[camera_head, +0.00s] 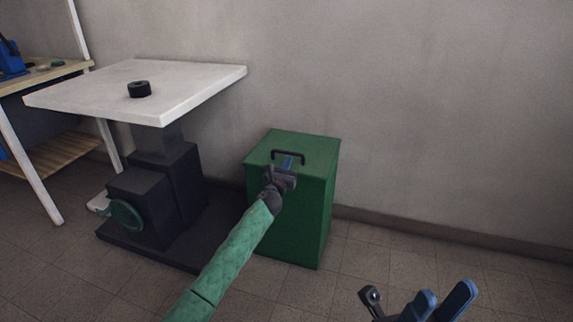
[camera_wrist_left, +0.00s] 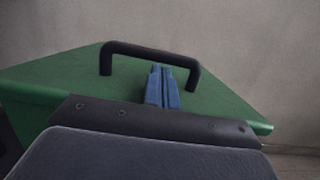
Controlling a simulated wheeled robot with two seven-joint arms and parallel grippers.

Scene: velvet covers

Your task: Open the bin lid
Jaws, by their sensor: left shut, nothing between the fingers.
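A green bin (camera_head: 300,235) stands on the floor against the wall. Its flat lid (camera_head: 318,147) is down and carries a black bar handle (camera_head: 288,153). In the left wrist view the lid (camera_wrist_left: 225,100) spreads out ahead, with the handle (camera_wrist_left: 150,51) standing up from it. My left gripper (camera_head: 288,160) is over the lid at the handle. Its blue fingers (camera_wrist_left: 161,86) are together with nothing between them, and their tips overlap the handle's right part in view. I cannot tell whether they touch it. My right gripper (camera_head: 440,299) is low at the right, its two blue fingers apart.
A white-topped table (camera_head: 190,82) on a dark pedestal stands left of the bin, with a black ring-shaped part (camera_head: 139,89) on it. A workbench (camera_head: 45,80) is at the far left. The tiled floor (camera_head: 380,255) right of the bin is clear.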

